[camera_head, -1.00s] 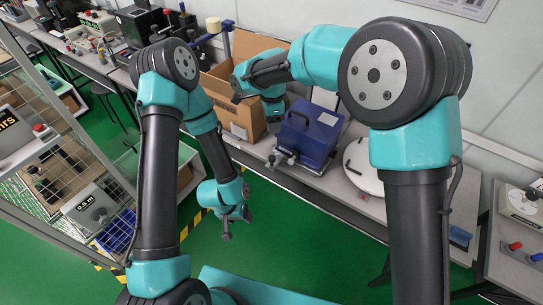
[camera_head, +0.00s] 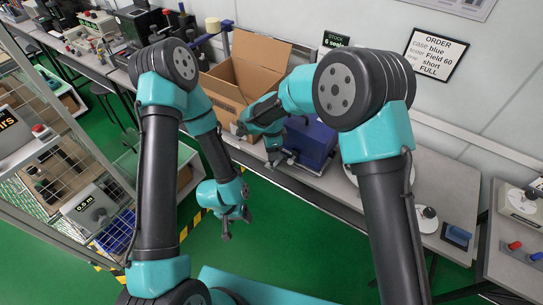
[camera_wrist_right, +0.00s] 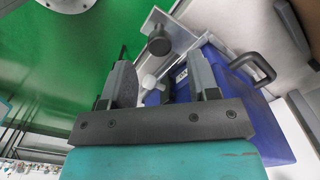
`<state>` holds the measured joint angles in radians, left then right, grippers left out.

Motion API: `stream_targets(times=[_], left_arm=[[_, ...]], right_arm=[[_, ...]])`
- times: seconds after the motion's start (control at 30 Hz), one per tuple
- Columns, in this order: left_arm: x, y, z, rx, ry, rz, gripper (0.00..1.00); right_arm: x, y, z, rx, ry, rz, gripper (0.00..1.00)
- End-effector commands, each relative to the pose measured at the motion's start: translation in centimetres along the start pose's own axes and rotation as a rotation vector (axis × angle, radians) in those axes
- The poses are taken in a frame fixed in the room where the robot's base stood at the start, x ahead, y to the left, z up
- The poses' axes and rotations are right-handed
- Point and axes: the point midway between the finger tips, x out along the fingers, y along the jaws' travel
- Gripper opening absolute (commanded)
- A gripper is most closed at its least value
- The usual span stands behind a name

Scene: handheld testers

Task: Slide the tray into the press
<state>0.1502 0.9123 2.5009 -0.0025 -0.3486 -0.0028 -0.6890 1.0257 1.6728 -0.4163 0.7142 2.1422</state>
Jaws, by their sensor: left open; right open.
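The press looks to be the blue box with a black handle (camera_head: 312,143) on the bench; it also shows in the right wrist view (camera_wrist_right: 262,108). A grey metal tray-like part (camera_wrist_right: 180,32) with a black knob (camera_wrist_right: 159,46) sticks out from its front, and a white knob is beside it. My right gripper (camera_head: 274,158) is open at the front left of the press. In the right wrist view its fingers (camera_wrist_right: 158,68) stand apart, with the white knob and black knob seen between and beyond them; contact cannot be told. My left gripper (camera_head: 229,226) is open and empty above the floor.
An open cardboard box (camera_head: 238,75) stands left of the press, close to my right arm. An order sign (camera_head: 436,54) is on the wall. A white round device (camera_head: 427,220) and blue block (camera_head: 456,236) lie further right. A wire rack (camera_head: 75,150) stands at left.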

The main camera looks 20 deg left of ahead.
Motion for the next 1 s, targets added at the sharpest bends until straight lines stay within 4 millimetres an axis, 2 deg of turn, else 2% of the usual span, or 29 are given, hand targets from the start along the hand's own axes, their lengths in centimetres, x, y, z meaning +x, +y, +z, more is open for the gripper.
stream_targets(times=[0.1, 0.23, 0.63, 1.0], left_arm=[[0.0, 0.0, 0.0, 0.0, 0.0, 0.0, 0.65], [0.0, 0.0, 0.0, 0.0, 0.0, 0.0, 0.65], [0.0, 0.0, 0.0, 0.0, 0.0, 0.0, 0.65], [0.0, 0.0, 0.0, 0.0, 0.0, 0.0, 0.65]], right_arm=[[2.0, 0.1, 0.0, -0.001, 0.0, 0.003, 0.55], [3.4, 0.1, 0.0, -0.001, 0.001, 0.003, 0.55], [4.2, 0.0, 0.0, -0.001, 0.0, 0.001, 0.55], [4.1, 0.0, 0.0, -0.001, 0.0, 0.001, 0.2]])
